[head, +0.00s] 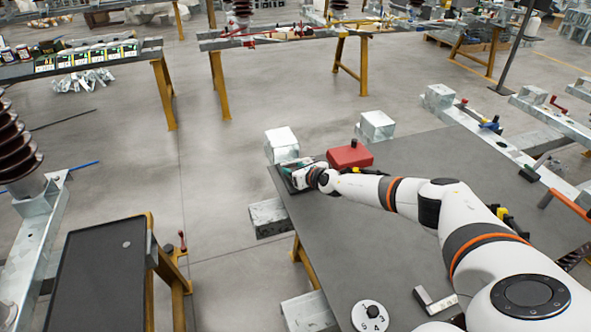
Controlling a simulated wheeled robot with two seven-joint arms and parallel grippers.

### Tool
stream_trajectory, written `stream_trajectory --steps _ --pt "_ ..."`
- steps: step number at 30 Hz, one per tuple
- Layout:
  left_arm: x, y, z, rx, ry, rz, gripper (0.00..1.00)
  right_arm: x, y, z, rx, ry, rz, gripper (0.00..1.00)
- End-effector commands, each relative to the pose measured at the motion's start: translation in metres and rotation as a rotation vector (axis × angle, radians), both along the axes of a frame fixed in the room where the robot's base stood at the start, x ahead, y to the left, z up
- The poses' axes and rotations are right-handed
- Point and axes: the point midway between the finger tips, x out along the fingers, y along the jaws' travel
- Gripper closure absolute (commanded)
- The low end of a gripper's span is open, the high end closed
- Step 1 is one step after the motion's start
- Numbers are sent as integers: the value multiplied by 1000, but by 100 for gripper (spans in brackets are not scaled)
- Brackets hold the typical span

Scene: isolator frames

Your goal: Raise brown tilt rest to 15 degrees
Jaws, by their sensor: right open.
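I cannot pick out a tilt rest with certainty. A brown ribbed insulator (17,150) stands upright on a galvanized steel frame (42,212) at the left edge, cut off by the picture. My right arm reaches across the grey table from the lower right. My right gripper (292,176) is at the table's far left corner, just in front of a pale metal block (282,143). It is open, far from the brown insulator. Something dark green shows at its fingers, too small to tell what. My left gripper is not in view.
The grey table (400,245) holds a red box (350,155), a white numbered dial (370,316) and a small metal angle piece (436,300). A dark-topped bench (95,275) stands at lower left. Open floor (215,200) lies between it and the table.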

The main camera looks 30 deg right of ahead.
Motion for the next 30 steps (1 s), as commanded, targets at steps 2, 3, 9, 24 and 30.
stream_trajectory --steps 2,3,9,24,30 --pt "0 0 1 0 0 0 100 -1 0 0 0 2 1 59" --pt "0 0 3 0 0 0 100 -3 0 1 0 2 1 59" --pt "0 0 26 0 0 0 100 -26 -1 15 1 5 3 59" --pt "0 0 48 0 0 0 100 -103 -4 42 0 1 1 59" --pt "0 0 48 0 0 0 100 -110 -4 45 0 -1 0 59"
